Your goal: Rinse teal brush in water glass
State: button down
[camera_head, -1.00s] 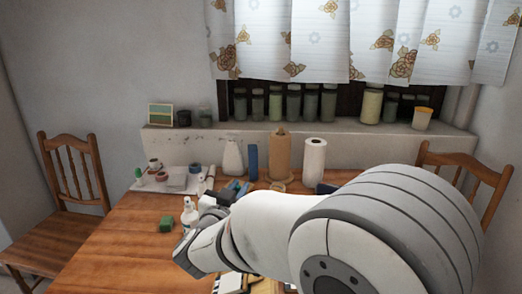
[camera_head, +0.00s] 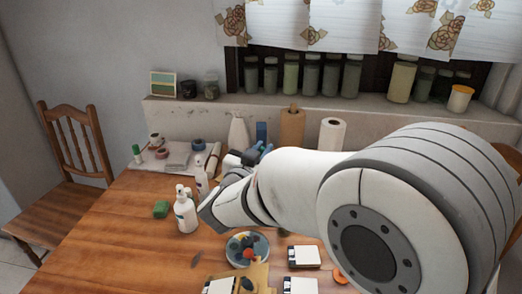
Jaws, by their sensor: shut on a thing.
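My gripper (camera_head: 241,158) shows only as a small dark part beyond my white wrist, above the back of the wooden table. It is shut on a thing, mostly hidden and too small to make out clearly. Small blue patches show beside its dark parts; I cannot tell whether they belong to the teal brush. I cannot make out a water glass on the table; my arm covers much of the right side.
White-topped boxes (camera_head: 304,256) lie at the front. Paper rolls (camera_head: 331,134) stand at the back.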

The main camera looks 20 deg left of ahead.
notch_tip(320, 180, down, 12)
jog(key=b, duration=0.8)
jog(key=shift+s+a+b, duration=0.25)
jog(key=shift+s+b, duration=0.05)
jog(key=shift+b, duration=0.05)
jog(key=shift+s+d, duration=0.1)
jog(key=shift+s, duration=0.2)
jog(key=shift+w, duration=0.15)
jog(key=shift+w+a, duration=0.2)
jog(key=shift+w, duration=0.2)
jog(key=shift+d, duration=0.15)
jog(key=shift+s+d+f, duration=0.1)
jog(key=shift+s+d, duration=0.05)
jog(key=shift+s, duration=0.05)
jog(key=shift+s+a, duration=0.1)
jog(key=shift+a, duration=0.1)
